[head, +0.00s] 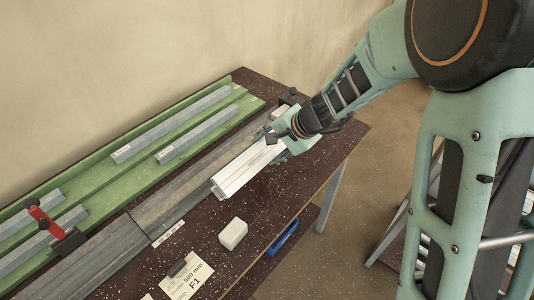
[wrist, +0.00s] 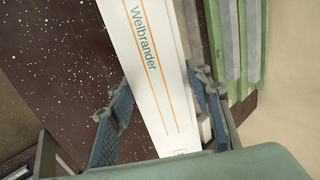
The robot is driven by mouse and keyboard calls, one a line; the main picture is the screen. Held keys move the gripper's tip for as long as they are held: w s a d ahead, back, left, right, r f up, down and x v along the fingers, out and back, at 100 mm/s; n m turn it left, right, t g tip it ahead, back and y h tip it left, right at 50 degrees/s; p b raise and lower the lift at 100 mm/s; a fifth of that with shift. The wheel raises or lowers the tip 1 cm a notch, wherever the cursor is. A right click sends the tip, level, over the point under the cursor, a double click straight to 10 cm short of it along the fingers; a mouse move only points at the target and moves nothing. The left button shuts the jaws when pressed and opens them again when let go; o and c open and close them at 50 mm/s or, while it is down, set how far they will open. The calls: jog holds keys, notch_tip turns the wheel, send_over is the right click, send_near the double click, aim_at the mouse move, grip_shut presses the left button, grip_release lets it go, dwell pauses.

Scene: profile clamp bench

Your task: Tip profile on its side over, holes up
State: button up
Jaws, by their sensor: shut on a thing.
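A long white bar (head: 242,172), which I take to be the profile, lies lengthwise along the bench, its near end pointing down left. My gripper (head: 282,146) is shut on it near its far end, from above. In the wrist view the white bar (wrist: 158,60) runs between the two blue finger pads of my gripper (wrist: 165,92). Its face towards the wrist camera carries "Welbrander" lettering and orange lines; no holes show on it. Whether the bar touches the bench is hard to tell.
Grey bars (head: 172,128) lie on a green rack (head: 80,178) along the wall, with a red-handled clamp (head: 45,222). A grey rail (head: 165,202) runs beside the white bar. A white block (head: 232,233) and label cards (head: 187,278) lie in front on the dark bench (head: 280,200).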

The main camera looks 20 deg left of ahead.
jog(key=shift+s+d+f+t+y+b, duration=0.25)
jog(key=shift+d+f+t+y+b, duration=0.5)
jog(key=shift+b, duration=3.7)
notch_tip(320, 180, down, 3)
jog(key=b, duration=0.4)
jog(key=shift+a+f+g, duration=0.15)
jog(key=shift+g, duration=0.1)
jog(key=o, duration=1.6)
jog(key=shift+c, duration=0.2)
jog(key=shift+o, duration=0.3)
jog(key=shift+y, duration=0.25)
jog(key=shift+f, duration=0.1)
